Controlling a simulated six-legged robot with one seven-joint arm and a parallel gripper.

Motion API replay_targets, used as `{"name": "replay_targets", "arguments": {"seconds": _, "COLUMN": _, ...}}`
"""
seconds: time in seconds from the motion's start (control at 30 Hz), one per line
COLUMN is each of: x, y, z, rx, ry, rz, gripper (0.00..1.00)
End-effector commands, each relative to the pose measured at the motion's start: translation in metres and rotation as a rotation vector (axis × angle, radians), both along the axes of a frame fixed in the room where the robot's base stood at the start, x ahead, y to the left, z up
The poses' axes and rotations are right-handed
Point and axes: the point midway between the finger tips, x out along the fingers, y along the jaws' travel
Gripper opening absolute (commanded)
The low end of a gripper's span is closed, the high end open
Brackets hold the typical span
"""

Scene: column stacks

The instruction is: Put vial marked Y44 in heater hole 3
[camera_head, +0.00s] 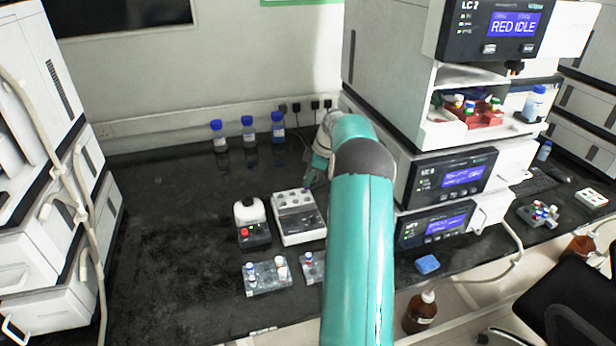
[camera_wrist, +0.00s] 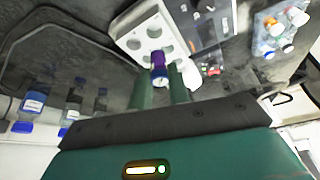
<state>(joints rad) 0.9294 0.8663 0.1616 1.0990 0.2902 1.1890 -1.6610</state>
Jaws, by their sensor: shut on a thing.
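The heater is a white block (camera_head: 300,226) with several round holes in its top, standing left of my arm in the head view. It shows upside down at the top of the wrist view (camera_wrist: 133,17). My gripper (camera_wrist: 160,84) is shut on a purple-capped vial (camera_wrist: 158,60), held between its two teal fingers. In the wrist view the vial overlaps the near end of the heater's holes; I cannot tell whether it is above or beside them. In the head view my gripper (camera_head: 309,183) is at the heater's far right corner, mostly hidden by my arm. The marking Y44 and hole numbers are not readable.
A small white-and-black device (camera_head: 252,222) stands just left of the heater. A vial rack (camera_head: 266,283) and a second, partly hidden rack (camera_head: 313,277) stand in front. Blue-capped bottles (camera_head: 248,131) stand at the back. Stacked instruments (camera_head: 440,180) border the right; the left bench is clear.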

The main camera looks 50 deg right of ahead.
Motion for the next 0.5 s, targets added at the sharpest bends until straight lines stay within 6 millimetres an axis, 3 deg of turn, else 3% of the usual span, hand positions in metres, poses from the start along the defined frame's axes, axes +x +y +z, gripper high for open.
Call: {"name": "replay_targets", "arguments": {"seconds": 0.5, "x": 0.005, "y": 0.005, "z": -0.025, "rx": 0.002, "ry": 0.001, "rz": 0.013, "gripper": 0.02}}
